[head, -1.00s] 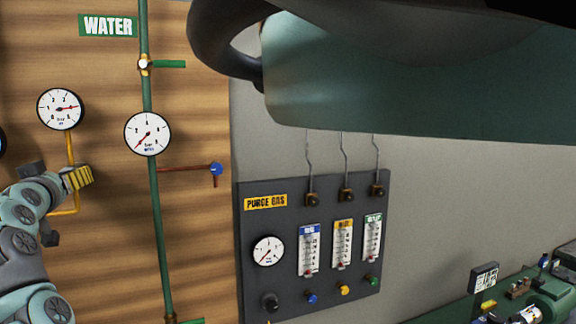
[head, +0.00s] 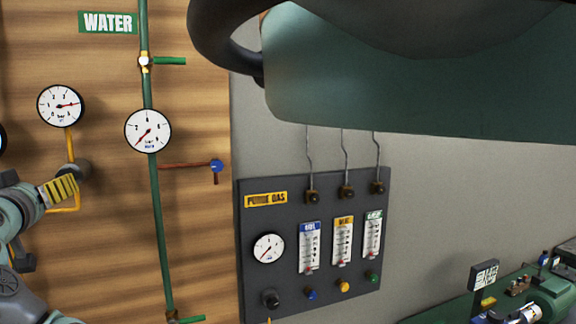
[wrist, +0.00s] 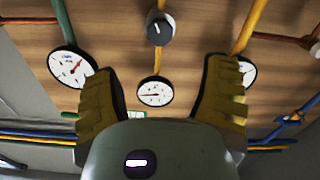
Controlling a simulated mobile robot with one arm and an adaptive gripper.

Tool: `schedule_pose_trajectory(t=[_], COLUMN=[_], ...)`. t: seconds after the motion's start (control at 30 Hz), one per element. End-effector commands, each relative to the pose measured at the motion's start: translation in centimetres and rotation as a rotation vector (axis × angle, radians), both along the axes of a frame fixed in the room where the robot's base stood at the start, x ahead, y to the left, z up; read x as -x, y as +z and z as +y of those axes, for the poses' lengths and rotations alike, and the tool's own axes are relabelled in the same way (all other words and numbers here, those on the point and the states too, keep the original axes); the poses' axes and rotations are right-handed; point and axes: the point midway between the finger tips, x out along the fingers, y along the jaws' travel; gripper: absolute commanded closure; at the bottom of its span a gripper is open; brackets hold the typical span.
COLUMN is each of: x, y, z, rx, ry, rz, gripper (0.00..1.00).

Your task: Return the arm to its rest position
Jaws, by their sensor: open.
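My gripper (head: 60,187) shows at the left edge of the head view, in front of the wooden panel, with yellow ribbed fingers. In the wrist view my gripper (wrist: 165,95) has its two yellow fingers wide apart with nothing between them. Beyond them are a dark round knob (wrist: 160,30) on a yellow pipe and a white gauge (wrist: 155,92). In the head view the gripper overlaps a yellow pipe below a gauge (head: 60,105); I cannot tell whether it touches it.
The wooden panel (head: 195,220) carries a green water pipe (head: 155,220), a gauge (head: 148,131) and a blue-ended valve (head: 216,166). A dark purge gas panel (head: 330,270) hangs to the right. A green machine (head: 540,295) stands at lower right.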

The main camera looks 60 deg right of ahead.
Motion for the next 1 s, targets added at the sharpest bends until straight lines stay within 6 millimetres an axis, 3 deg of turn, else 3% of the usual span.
schedule_pose_trajectory(t=[0.27,0.63,0.77,1.0], x=[0.7,0.1,-1.3,-2.4], y=[0.0,-0.4,-1.2,-2.7], z=[0.3,1.0,3.3,9.6], rx=[-0.001,0.01,0.047,0.12], ry=[-0.002,0.04,0.163,0.46], rz=[0.0,-0.008,-0.05,-0.218], gripper=[0.26,0.26,0.26,0.26])
